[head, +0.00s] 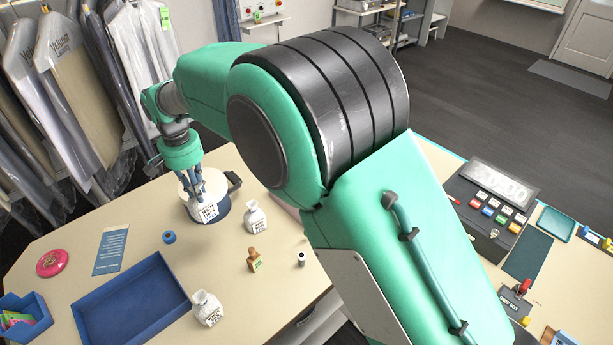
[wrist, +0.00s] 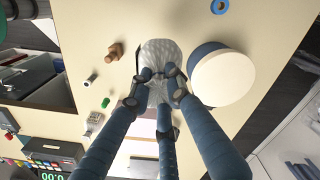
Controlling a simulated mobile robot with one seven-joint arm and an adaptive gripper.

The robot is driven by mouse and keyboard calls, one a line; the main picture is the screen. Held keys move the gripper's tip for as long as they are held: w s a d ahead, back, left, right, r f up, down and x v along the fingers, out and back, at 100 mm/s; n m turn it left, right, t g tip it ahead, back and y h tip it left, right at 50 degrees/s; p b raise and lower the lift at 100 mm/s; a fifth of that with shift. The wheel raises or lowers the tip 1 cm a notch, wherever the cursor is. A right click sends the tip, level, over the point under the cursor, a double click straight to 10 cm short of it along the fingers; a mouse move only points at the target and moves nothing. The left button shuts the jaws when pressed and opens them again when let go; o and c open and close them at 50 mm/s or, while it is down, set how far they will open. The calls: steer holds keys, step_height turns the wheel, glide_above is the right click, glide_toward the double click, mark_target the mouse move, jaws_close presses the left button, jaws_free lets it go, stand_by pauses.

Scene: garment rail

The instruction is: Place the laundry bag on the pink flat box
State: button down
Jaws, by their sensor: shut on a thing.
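In the head view, my gripper (head: 203,190) is at the left of the counter, its fingers pointing down. It is shut on the white laundry bag (head: 208,213), which carries a printed label. The bag overlaps a round blue tub with a pale lid (head: 188,184); its height above the counter is hard to judge. In the wrist view, my fingers (wrist: 158,80) close around the whitish, wrinkled bag (wrist: 160,57), apart from the tub (wrist: 222,75). A pinkish flat surface, seemingly the pink flat box (head: 291,211), shows only in part beside my arm in the head view.
Two other white labelled bags (head: 255,217) (head: 207,307) stand on the counter. Covered garments (head: 75,90) hang behind. My arm hides the middle.

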steer(key=w+d+m+p, duration=0.15)
steer(key=w+d, duration=0.35)
steer(key=d, duration=1.2)
steer(key=w+d+p, duration=0.2)
steer(key=w+d, duration=0.3)
steer(key=d, duration=1.3)
steer(key=f, duration=0.5)
steer(key=shift+w+a+f, duration=0.1)
steer(key=shift+a, duration=0.2)
steer(key=w+a+p, duration=0.1)
steer(key=w+a, duration=0.1)
steer(key=w, duration=0.5)
steer(key=w+a+f, duration=0.1)
steer(key=w+a, duration=0.1)
steer(key=w, duration=0.6)
steer(key=shift+w+a+f+p, duration=0.15)
steer(key=shift+a+f+p, duration=0.1)
steer(key=shift+a+p, duration=0.1)
steer(key=shift+f+p, duration=0.3)
steer(key=shift+f, duration=1.4)
